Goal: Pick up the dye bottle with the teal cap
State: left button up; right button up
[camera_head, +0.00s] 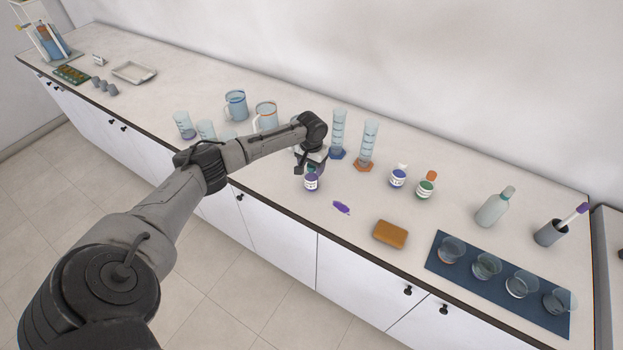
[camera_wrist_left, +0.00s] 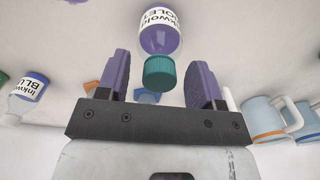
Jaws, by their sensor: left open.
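The dye bottle with the teal cap (camera_head: 311,182) stands on the counter near its front edge, with purple dye and a white label. In the left wrist view the bottle (camera_wrist_left: 160,32) appears cap-down, its label partly reading "VIOLET", and its teal cap (camera_wrist_left: 160,73) lies between the two fingers. My left gripper (camera_head: 311,160) is open just above and behind the bottle, with a gap visible on each side of the cap. In the head view the gripper partly hides the cap. My right gripper is in neither view.
Two measuring cylinders (camera_head: 368,144) stand close behind the gripper. A blue dye bottle (camera_head: 398,177) and a green one (camera_head: 426,186) stand to the right. A purple smear (camera_head: 341,207) and an orange sponge (camera_head: 390,234) lie in front. Mugs (camera_head: 266,117) and beakers stand left.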

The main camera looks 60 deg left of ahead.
pick_arm(q)
jog(key=shift+f, duration=0.1)
grip_shut()
dwell(0.5)
